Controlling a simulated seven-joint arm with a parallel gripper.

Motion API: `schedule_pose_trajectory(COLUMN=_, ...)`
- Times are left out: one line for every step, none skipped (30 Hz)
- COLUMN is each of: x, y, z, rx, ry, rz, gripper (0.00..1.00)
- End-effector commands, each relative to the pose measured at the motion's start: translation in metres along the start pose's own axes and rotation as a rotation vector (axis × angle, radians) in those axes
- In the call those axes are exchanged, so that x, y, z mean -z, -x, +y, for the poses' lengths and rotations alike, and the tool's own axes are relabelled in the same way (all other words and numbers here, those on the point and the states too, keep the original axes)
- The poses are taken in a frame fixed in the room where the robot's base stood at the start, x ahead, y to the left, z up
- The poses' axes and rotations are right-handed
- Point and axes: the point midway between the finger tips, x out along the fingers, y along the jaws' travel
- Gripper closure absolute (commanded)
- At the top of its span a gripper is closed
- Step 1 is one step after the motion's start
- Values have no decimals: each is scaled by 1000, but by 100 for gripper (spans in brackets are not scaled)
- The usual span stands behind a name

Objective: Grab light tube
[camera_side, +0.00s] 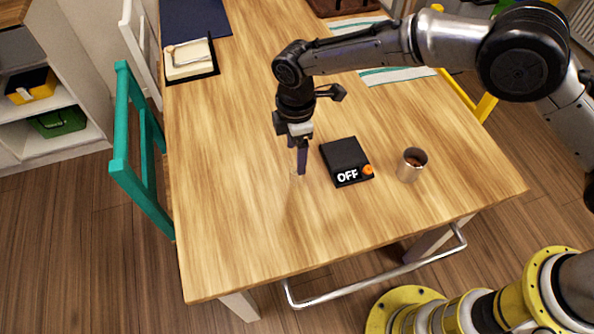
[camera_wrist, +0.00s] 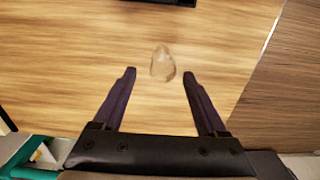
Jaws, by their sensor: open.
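A small clear, glassy piece (camera_wrist: 163,64) with a rounded, tapering shape is on the wood table in the wrist view. It may be the light tube, but I cannot tell for sure. My gripper (camera_wrist: 159,74) is open, and the piece shows between and slightly beyond its dark fingertips, with a gap on both sides. In the side view my gripper (camera_side: 297,163) points down, low over the table, left of a black box (camera_side: 345,160) marked "OFF". The clear piece cannot be made out clearly in the side view.
The black box has an orange knob (camera_side: 368,170). A metal cup (camera_side: 411,164) with brown contents stands to its right. A black tray (camera_side: 191,62) with a pale block is at the back left. A teal chair (camera_side: 140,150) stands at the left edge. The table's front is clear.

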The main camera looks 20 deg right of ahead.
Motion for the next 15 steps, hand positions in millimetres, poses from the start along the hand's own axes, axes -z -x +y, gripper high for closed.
schedule_pose_trajectory(x=-1, y=-10, z=-1, rx=3, ry=-1, rz=-3, gripper=25)
schedule_pose_trajectory(x=-1, y=-15, z=-1, rx=3, ry=-1, rz=-2, gripper=25)
schedule_pose_trajectory(x=-1, y=-20, z=0, rx=2, ry=-1, rz=-2, gripper=25)
schedule_pose_trajectory(x=-1, y=-24, z=0, rx=3, ry=-1, rz=-2, gripper=25)
schedule_pose_trajectory(x=-1, y=-27, z=0, rx=2, ry=-1, rz=-2, gripper=25)
schedule_pose_trajectory(x=-1, y=-30, z=0, rx=1, ry=-1, rz=-1, gripper=25)
schedule_pose_trajectory(x=0, y=-31, z=0, rx=0, ry=-1, rz=0, gripper=25)
schedule_pose_trajectory(x=0, y=-32, z=0, rx=0, ry=-1, rz=0, gripper=25)
schedule_pose_trajectory(x=-1, y=-34, z=0, rx=0, ry=-1, rz=0, gripper=25)
schedule_pose_trajectory(x=-1, y=-36, z=0, rx=0, ry=-1, rz=0, gripper=25)
schedule_pose_trajectory(x=-1, y=-38, z=-1, rx=1, ry=-1, rz=-1, gripper=25)
schedule_pose_trajectory(x=-1, y=-43, z=-1, rx=2, ry=-1, rz=-2, gripper=25)
schedule_pose_trajectory(x=-1, y=-47, z=-2, rx=2, ry=-1, rz=-2, gripper=25)
schedule_pose_trajectory(x=-1, y=-51, z=-2, rx=2, ry=-1, rz=-2, gripper=25)
schedule_pose_trajectory(x=-1, y=-57, z=-3, rx=3, ry=-1, rz=-2, gripper=25)
